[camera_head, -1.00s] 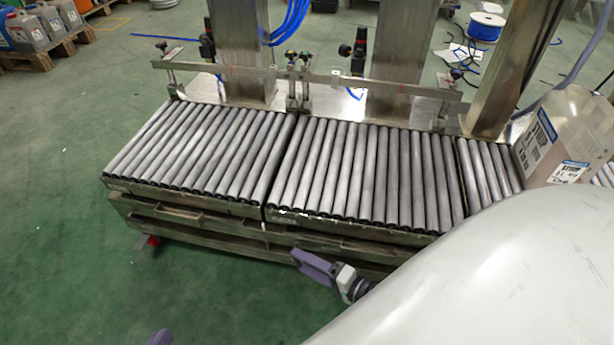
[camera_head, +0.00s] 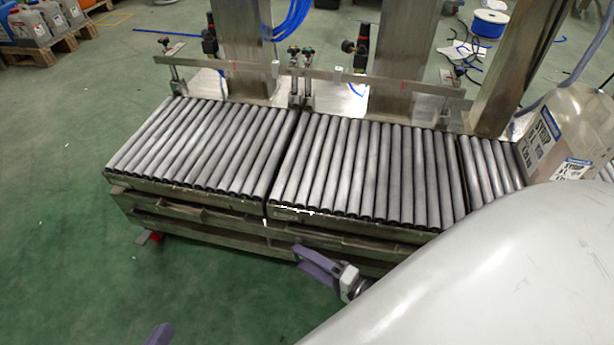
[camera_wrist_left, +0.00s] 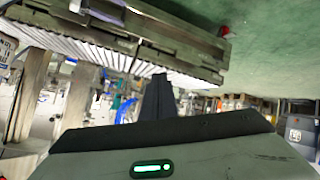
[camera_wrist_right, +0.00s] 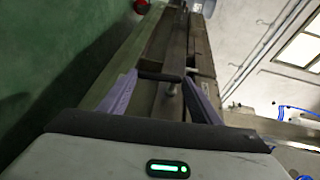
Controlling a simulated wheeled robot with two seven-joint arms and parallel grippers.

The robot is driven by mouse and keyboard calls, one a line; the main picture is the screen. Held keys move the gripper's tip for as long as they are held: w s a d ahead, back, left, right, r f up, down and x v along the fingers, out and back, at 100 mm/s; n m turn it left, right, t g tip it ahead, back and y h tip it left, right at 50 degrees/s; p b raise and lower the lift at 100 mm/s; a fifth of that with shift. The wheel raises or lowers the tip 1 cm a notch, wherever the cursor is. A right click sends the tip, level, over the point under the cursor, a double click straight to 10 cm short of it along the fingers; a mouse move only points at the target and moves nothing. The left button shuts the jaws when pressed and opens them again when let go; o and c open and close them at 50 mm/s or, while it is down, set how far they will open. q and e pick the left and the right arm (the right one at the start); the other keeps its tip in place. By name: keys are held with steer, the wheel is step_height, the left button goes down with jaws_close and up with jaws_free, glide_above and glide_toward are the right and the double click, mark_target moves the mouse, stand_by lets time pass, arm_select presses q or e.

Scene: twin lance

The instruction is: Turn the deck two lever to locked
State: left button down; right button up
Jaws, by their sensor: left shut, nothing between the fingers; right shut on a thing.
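In the right wrist view, a dark lever handle (camera_wrist_right: 160,76) lies crosswise between the purple fingertips of my right gripper (camera_wrist_right: 160,82), at the side of the roller deck's base. A small metal shaft (camera_wrist_right: 173,89) shows beside it. My right gripper is shut on this handle. In the head view, my right gripper (camera_head: 316,262) is low at the front of the near roller deck (camera_head: 345,220), and the handle is hidden there. My left gripper (camera_head: 160,335) shows only as a purple tip at the bottom edge. In the left wrist view its dark fingers (camera_wrist_left: 158,98) are together and empty. Lever markings are not readable.
A second roller deck (camera_head: 190,150) adjoins on the left. A steel guide rail (camera_head: 230,66) and posts stand behind. A syrup jug (camera_head: 570,135) sits at the right. My own pale body covers the lower right. Green floor (camera_head: 70,240) at left is clear.

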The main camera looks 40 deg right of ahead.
steer(key=shift+a, duration=0.15)
steer(key=o, duration=1.1)
steer(key=shift+w, duration=0.1)
steer(key=shift+s, duration=0.2)
arm_select(q)
steer(key=shift+s+a+f+g+y+p, duration=0.15)
steer(key=shift+a+f+y+p, duration=0.1)
steer(key=shift+f+p, duration=0.2)
steer(key=shift+w+a+f+g+y+p, duration=0.1)
steer(key=shift+a+f+g+y+p, duration=0.1)
steer(key=shift+f+p, duration=0.25)
arm_select(e)
steer(key=v, duration=1)
arm_select(q)
steer(key=shift+r, duration=0.15)
